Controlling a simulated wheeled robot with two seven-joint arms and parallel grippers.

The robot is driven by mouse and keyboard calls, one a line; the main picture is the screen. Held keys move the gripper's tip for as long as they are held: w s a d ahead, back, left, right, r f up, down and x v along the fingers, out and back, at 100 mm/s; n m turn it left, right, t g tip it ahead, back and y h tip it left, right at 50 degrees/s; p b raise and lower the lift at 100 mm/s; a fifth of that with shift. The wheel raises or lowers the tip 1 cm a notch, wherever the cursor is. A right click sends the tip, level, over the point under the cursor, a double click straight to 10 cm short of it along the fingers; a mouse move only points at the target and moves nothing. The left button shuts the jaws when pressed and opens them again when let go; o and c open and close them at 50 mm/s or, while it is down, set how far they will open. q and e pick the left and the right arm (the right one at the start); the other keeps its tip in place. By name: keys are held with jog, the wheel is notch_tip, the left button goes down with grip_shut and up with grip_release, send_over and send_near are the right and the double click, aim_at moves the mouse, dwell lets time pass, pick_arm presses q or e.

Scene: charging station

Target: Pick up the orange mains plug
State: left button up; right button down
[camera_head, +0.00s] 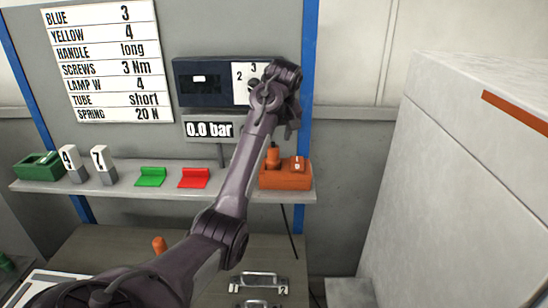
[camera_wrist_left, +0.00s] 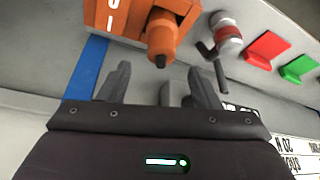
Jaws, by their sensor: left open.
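The orange mains plug (camera_head: 273,155) stands upright at the left part of an orange socket box (camera_head: 286,179) on the shelf's right end. In the left wrist view the plug (camera_wrist_left: 161,33) shows with a dark tip, against the orange box (camera_wrist_left: 122,14). My left gripper (camera_head: 291,128) is just above and right of the plug in the head view. Its two fingers (camera_wrist_left: 160,87) are open and empty in the wrist view, with the plug beyond the gap between them, apart from both. My right gripper is not in view.
The shelf (camera_head: 120,190) also holds red (camera_head: 194,178) and green (camera_head: 150,177) holders, numbered blocks and a green box (camera_head: 38,166). A red and grey part with a black lever (camera_wrist_left: 228,38) is beside the plug. A large pale block (camera_head: 460,170) stands at right.

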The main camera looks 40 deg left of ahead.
aim_at(274, 147)
pick_arm(q)
jog(key=shift+a+f, duration=0.1)
jog(key=shift+f, duration=0.7)
jog(key=p+x, duration=0.3)
jog(key=x, duration=0.1)
jog(key=shift+f+p, duration=0.25)
jog(key=shift+p, duration=0.05)
jog(key=shift+f, duration=0.3)
jog(key=c, duration=1.1)
jog(key=shift+r, duration=0.1)
jog(key=shift+c, duration=0.2)
